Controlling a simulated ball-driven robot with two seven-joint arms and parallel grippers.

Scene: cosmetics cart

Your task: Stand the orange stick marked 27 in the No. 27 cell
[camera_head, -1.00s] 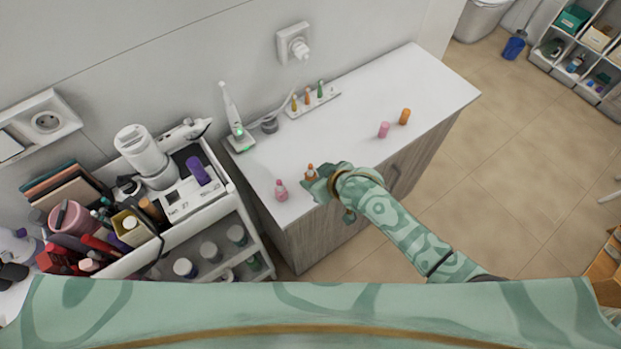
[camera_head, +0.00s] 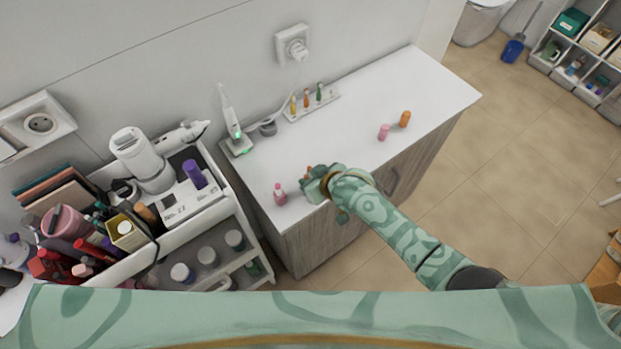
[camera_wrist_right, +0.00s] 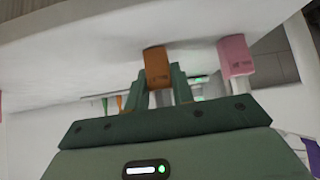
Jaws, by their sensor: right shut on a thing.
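My right gripper (camera_head: 308,178) is at the white counter's front edge, shut on an orange stick (camera_wrist_right: 157,66). In the right wrist view the stick shows between the two green fingers, its far end close to the counter top. In the head view only a bit of it (camera_head: 308,170) shows. A white holder (camera_head: 178,209) with a printed front label stands on the cart at left. The number on the held stick is not readable. My left gripper is not in view.
A pink stick (camera_head: 280,194) stands just left of my right gripper. Another pink stick (camera_head: 384,132) and an orange one (camera_head: 404,118) stand farther right. A toothbrush charger (camera_head: 236,146) and a small rack (camera_head: 312,104) are at the wall. The cart's left side is crowded.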

